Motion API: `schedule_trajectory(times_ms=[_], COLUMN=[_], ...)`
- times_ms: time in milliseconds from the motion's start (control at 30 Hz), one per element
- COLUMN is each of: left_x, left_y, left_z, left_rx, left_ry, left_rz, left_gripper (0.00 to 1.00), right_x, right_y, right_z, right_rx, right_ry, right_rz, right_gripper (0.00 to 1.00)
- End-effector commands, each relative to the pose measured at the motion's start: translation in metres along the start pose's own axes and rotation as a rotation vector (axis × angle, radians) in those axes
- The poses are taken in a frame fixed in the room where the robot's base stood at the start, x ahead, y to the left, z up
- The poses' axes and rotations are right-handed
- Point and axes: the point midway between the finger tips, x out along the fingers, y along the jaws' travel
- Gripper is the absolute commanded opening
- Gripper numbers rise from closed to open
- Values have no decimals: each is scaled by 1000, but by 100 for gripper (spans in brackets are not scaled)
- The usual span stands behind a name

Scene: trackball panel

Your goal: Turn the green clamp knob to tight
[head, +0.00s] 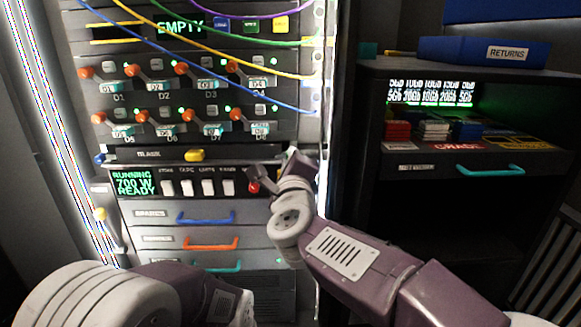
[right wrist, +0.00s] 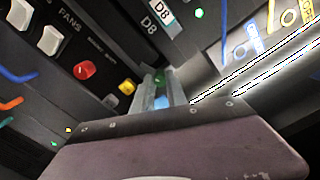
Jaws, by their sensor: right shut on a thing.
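My right gripper (head: 279,170) is at the right edge of the rack, beside the row with the white switches. Its fingers (right wrist: 155,92) are shut in the right wrist view. A small green patch between the fingertips there looks like the green clamp knob (right wrist: 159,77), mostly covered by the fingers. A light blue patch (right wrist: 161,102) shows lower between the fingers; I cannot tell what it is. The knob is hidden in the head view, and its turn angle and any mark for tight cannot be read. My left arm crosses the bottom left; its gripper is not shown.
A red knob (head: 253,187) and white switches (head: 186,187) sit left of the right gripper. The display (head: 134,182) reads RUNNING 700 W READY. Cables (head: 262,96) hang across the upper rack. A dark shelf unit (head: 440,215) stands at right.

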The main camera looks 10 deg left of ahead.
Motion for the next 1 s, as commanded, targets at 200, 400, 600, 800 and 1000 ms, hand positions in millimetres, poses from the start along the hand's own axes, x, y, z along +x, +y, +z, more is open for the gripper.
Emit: schedule_trajectory(times_ms=[200,400,600,800,1000], left_x=[12,16,19,19,19], left_y=[0,0,0,0,0], left_z=[1,2,2,2,2], left_rx=[0,0,0,0,0], left_ry=[0,0,0,0,0], left_rz=[0,0,0,0,0], left_gripper=[36,36,36,36,36], right_x=[0,0,0,0,0], right_y=[3,3,2,2,2], right_z=[-1,-1,0,0,0], right_rx=[154,252,306,324,325], right_ry=[0,1,0,1,1], right_rz=[3,3,3,4,4], right_gripper=[0,0,0,0,0])
